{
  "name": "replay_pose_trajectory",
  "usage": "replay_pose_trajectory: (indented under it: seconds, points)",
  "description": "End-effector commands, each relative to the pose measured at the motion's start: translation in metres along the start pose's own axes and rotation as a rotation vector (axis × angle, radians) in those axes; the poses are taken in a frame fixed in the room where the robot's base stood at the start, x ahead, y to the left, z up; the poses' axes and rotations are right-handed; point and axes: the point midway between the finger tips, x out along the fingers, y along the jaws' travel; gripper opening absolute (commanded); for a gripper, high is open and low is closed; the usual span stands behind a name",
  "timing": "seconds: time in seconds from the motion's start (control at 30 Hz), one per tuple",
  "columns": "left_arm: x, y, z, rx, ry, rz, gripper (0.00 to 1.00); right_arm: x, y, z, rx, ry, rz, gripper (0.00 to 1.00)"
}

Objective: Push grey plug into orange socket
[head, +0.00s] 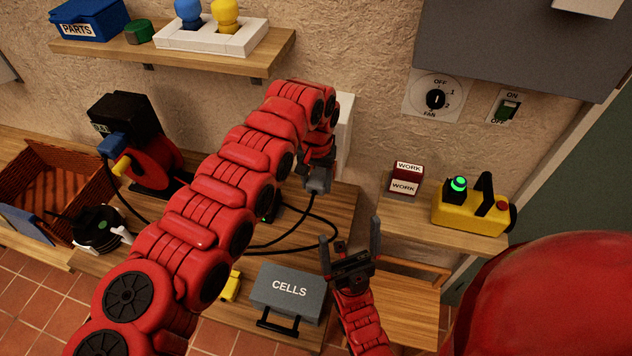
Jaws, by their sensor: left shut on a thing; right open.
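The grey plug (319,181) is at the wrist end of my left arm, near the wall, with a black cable hanging from it to the table. My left gripper (317,168) is shut on the plug and holds it above the wooden table. A white panel (345,125) on the wall shows partly behind my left arm. I see no orange socket; my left arm may hide it. My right gripper (350,246) is open and empty, lower and to the right, near the table's right edge.
A grey CELLS case (288,290) lies at the table's front. Red WORK boxes (406,180) and a yellow device (468,215) with a lit green top stand on a side ledge. A wall shelf (180,50) hangs upper left. A black-and-red reel (150,165) stands left.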

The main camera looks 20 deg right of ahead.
Motion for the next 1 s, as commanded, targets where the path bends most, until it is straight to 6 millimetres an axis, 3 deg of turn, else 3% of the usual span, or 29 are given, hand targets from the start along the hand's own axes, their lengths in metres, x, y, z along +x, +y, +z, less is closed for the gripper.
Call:
replay_pose_trajectory:
  seconds: [0.47,0.5,0.67,1.0]
  points:
    - [-0.0004,0.0000,-0.0065,0.000,0.002,0.000,0.19,0.0001,0.0000,0.0000,0.000,0.000,0.000,1.00]
    - [-0.0005,0.0001,-0.0067,0.000,0.003,0.000,0.63,0.0000,0.0000,0.0000,0.000,0.000,0.000,1.00]
    - [-0.0004,0.0001,-0.0064,0.000,0.002,0.000,0.92,0.0000,0.0000,0.0000,0.000,0.000,0.000,1.00]
    - [-0.0013,0.0000,-0.0062,0.000,0.001,0.000,0.94,-0.0012,-0.0001,0.0002,0.000,0.000,0.000,1.00]
